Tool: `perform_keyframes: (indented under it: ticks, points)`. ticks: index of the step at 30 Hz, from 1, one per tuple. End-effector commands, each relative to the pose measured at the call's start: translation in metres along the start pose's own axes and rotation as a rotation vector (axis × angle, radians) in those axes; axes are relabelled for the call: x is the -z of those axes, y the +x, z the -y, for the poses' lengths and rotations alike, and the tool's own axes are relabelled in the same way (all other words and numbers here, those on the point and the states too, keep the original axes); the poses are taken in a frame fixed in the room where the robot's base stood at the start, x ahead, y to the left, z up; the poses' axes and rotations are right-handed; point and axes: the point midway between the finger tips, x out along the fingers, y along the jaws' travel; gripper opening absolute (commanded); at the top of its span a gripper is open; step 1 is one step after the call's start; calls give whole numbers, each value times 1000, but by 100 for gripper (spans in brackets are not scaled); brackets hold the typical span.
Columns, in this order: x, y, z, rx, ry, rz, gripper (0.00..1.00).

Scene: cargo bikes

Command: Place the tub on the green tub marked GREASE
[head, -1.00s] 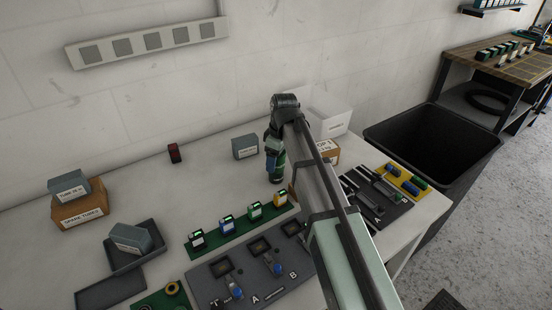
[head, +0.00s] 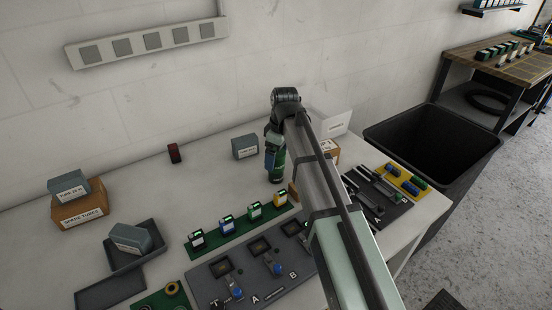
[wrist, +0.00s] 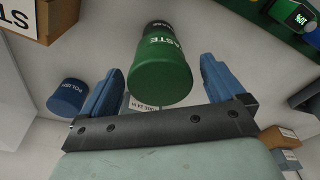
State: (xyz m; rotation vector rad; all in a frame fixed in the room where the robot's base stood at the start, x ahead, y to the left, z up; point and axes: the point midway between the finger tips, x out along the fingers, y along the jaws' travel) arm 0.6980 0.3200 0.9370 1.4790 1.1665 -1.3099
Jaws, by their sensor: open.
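In the wrist view, a green tub (wrist: 161,72) with white letters ending in "ASTE" shows between and beyond the two blue fingers of my gripper (wrist: 165,88). The fingers are spread, with a gap on each side of it. A dark tub (wrist: 158,27) shows directly behind the green tub, with its lettering mostly hidden; the two look stacked. In the head view, my gripper (head: 274,155) points down over the tubs, with the dark tub (head: 278,179) at the bottom. I cannot read GREASE on any tub.
A blue tub marked POLISH (wrist: 69,96) stands to one side in the wrist view. A grey box (head: 245,147) and a red item (head: 174,153) stand near the wall. A green board (head: 242,228) with several small devices lies in front. A cardboard box (head: 329,150) is close on the right.

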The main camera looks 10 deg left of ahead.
Motion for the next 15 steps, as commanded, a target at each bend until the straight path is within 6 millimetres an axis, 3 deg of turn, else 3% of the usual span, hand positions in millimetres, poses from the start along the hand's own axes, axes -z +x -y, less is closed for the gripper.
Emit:
perform_keyframes:
  ticks: [9, 15]
  points:
    - [1, -56, -1, -2, 0, -2, 96]
    - [1, -83, 0, 0, 0, -1, 96]
